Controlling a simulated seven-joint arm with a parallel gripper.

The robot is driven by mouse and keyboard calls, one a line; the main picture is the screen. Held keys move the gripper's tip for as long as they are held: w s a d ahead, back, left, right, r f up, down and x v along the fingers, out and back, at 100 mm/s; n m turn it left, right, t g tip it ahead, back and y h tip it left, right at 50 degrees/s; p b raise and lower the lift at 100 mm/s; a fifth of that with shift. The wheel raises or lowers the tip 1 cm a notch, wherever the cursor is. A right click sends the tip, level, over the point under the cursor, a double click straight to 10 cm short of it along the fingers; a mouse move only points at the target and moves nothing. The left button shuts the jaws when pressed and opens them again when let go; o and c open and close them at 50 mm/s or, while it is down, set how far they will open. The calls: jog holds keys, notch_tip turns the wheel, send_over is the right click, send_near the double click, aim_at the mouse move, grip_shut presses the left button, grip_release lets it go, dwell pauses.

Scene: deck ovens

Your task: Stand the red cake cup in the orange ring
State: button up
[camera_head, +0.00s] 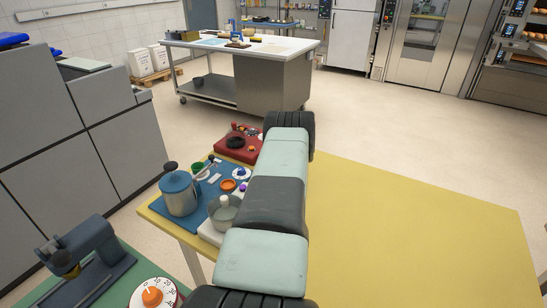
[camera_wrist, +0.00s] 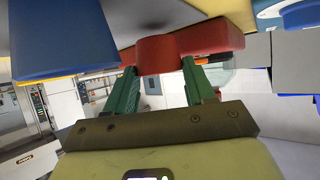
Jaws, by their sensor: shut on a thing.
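My gripper (camera_wrist: 158,75) shows in the wrist view, its two green fingers shut on a red, round-sided piece that looks like the red cake cup (camera_wrist: 155,55). A red slab lies just behind the cup in that view; I cannot tell whether they touch. In the head view my own arm hides the gripper and the cup. The orange ring (camera_head: 228,185) lies flat on the blue mat (camera_head: 190,222), left of my arm. I see no cup standing in it. The ring is not clearly visible in the wrist view.
A blue lidded pot (camera_head: 179,193) stands left of the ring. A red tray (camera_head: 229,151) holds a black ring (camera_head: 235,142). The yellow tabletop (camera_head: 400,235) is clear on the right.

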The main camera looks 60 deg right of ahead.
notch_tip(320, 180, up, 8)
jog(key=w+a+n+t+y, duration=0.2)
jog(key=w+a+n+y, duration=0.4)
jog(key=a+n+y, duration=0.3)
jog(key=a+f+n+g+y, duration=0.25)
jog(key=a+n+y, duration=0.35)
jog(key=a, duration=0.4)
jog(key=shift+g, duration=0.25)
jog(key=shift+f, duration=2.25)
jog(key=shift+w+r, duration=0.1)
jog(key=shift+r, duration=0.7)
jog(key=shift+r, duration=0.2)
jog(key=shift+r, duration=0.65)
